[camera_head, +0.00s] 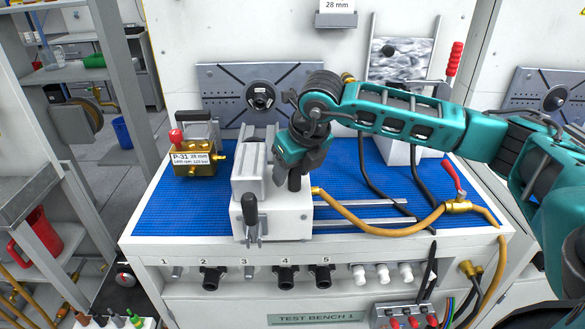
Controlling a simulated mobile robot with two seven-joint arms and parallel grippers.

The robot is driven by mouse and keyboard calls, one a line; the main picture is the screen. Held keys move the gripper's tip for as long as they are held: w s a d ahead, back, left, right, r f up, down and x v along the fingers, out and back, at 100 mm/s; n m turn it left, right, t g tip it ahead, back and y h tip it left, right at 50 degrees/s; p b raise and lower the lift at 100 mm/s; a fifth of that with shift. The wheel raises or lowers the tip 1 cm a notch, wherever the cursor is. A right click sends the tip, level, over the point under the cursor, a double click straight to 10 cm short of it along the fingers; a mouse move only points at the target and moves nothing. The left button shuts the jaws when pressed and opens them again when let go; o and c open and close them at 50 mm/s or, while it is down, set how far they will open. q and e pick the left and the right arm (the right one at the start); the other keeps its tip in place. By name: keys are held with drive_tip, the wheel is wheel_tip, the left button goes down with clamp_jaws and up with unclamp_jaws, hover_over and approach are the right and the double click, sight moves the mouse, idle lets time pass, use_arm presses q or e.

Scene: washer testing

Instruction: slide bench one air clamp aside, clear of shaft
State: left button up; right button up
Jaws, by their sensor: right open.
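The air clamp (290,217) of test bench one is a white block with a grey jaw block (250,168) on top and a dark lever at its front. It sits in front of the shaft hub (260,96) on the grey slotted plate. My right gripper (293,172) is open and points down just right of the jaw block, close over the clamp's right part. A dark upright post (294,182) shows at its fingertips; whether they touch it I cannot tell. My left gripper is not in view.
Two rails (365,222) run right from the clamp across the blue mat (178,222). A yellow hose (378,232) leads from the clamp to a red-handled valve (458,205). A brass pump (195,158) tagged P-31 stands left. Black cables (372,178) hang behind the rails.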

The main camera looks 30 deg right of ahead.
clamp_jaws()
idle(0.5)
